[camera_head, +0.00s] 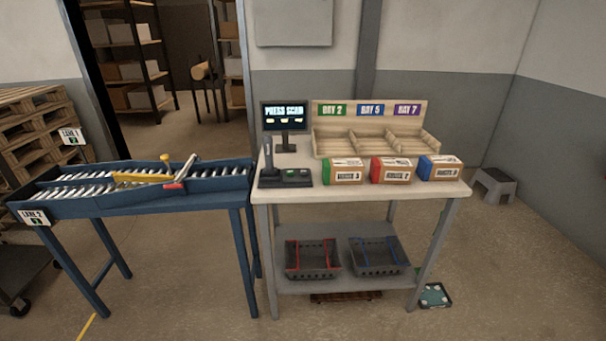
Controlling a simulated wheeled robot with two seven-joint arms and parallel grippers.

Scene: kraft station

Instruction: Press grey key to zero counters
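A small dark console (297,180) with lit green patches sits at the left part of the worktable (410,187). A grey key cannot be told apart on it at this size. A dark upright handheld device (268,158) stands just left of the console. Neither of my grippers is in view.
Three boxes with green (343,172), red (390,171) and blue (438,168) ends line the table's front right. A wooden bay rack (370,109) stands behind them. Two baskets (312,261) sit on the lower shelf. A blue roller conveyor (130,204) stands left; floor in front is clear.

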